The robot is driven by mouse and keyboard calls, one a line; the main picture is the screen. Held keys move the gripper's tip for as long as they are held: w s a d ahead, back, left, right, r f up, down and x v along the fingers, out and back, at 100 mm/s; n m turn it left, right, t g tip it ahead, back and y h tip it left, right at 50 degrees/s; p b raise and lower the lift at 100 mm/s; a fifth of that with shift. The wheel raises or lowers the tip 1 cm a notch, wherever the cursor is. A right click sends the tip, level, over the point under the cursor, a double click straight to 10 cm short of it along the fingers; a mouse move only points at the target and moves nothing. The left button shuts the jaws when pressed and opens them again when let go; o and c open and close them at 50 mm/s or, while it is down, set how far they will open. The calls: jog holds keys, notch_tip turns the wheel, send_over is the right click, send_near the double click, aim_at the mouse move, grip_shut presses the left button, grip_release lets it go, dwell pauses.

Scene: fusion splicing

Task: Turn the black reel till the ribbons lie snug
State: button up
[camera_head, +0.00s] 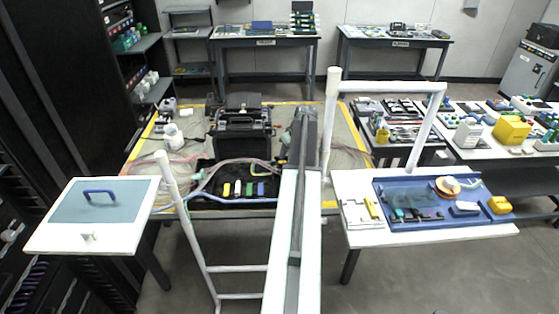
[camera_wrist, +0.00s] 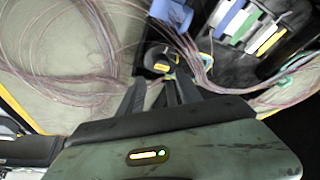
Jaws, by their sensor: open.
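In the wrist view a small black round part with yellow marks, likely the black reel (camera_wrist: 158,59), sits just beyond my fingertips. My gripper (camera_wrist: 160,84) is open, its two dark fingers apart and pointing toward that part. I see nothing held between them, and I cannot tell whether they touch it. Thin pinkish ribbons (camera_wrist: 103,32) lie in wide loops at the left, and more run past the black part to the right. Pinkish ribbons (camera_head: 183,172) also show on the table in the head view. My arm hides part of the table there, and I cannot pick out the reel.
The yellow-edged table (camera_head: 344,127) carries a large black machine (camera_head: 242,137) and a black tray (camera_wrist: 283,45) of coloured blocks. A blue object (camera_wrist: 172,12) lies beyond the reel. White side tables stand left (camera_head: 60,240) and right (camera_head: 350,180); the right one bears a blue tray (camera_head: 390,225).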

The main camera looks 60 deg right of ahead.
aim_at(282, 162)
jog(key=b+x, duration=0.3)
jog(key=x, duration=0.1)
jog(key=b+x, duration=0.3)
jog(key=x, duration=0.1)
jog(key=shift+w+a+r+b, duration=0.1)
jog(key=shift+a+b, duration=0.1)
jog(key=shift+b, duration=0.2)
jog(key=shift+r, duration=0.1)
grip_shut()
jog(key=shift+w, duration=0.15)
